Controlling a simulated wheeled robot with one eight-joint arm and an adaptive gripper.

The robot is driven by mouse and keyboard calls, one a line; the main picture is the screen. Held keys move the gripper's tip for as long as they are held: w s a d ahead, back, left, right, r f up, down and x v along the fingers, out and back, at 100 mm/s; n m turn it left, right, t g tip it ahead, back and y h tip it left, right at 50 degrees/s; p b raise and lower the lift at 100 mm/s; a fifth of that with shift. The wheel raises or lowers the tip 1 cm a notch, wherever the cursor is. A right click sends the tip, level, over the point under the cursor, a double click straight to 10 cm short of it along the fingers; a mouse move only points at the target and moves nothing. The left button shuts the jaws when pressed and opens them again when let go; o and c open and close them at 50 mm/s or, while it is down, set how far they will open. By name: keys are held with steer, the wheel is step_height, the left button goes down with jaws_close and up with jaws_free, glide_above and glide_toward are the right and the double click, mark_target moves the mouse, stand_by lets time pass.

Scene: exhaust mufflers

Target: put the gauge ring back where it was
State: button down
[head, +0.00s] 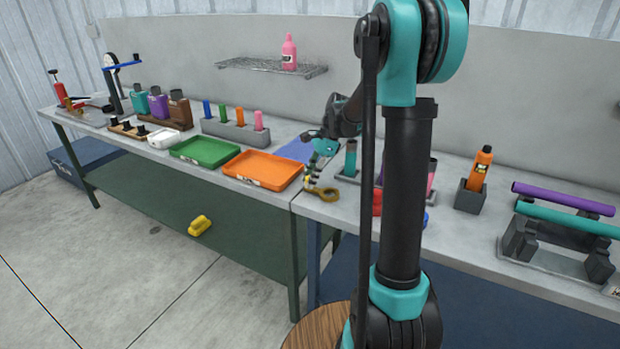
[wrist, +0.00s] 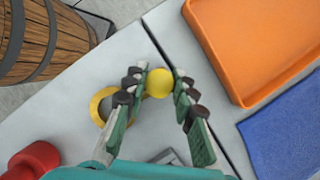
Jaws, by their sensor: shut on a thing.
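The gauge ring (head: 325,194) is a gold ring near the front edge of the grey bench, close to the seam between two bench tops. In the wrist view the ring (wrist: 97,104) lies left of my fingers, partly hidden behind the left one. A bright yellow round knob (wrist: 159,83) sits between my fingertips and appears to be the ring's grip; the join is hidden. My gripper (head: 311,180) points down at the bench and is shut on this knob, as the wrist view of my gripper (wrist: 163,84) shows. Whether the ring touches the bench is unclear.
An orange tray (head: 263,184) and a blue mat (head: 295,150) lie left of and behind my gripper. A red object (wrist: 32,160) stands near the ring. A wooden barrel (wrist: 45,40) is beyond the front edge. My arm hides part of the right bench.

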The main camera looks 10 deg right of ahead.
steer(key=c, duration=1.2)
jaws_free()
steer(key=shift+f, duration=0.1)
steer(key=v, duration=1.2)
steer(key=shift+a, duration=0.1)
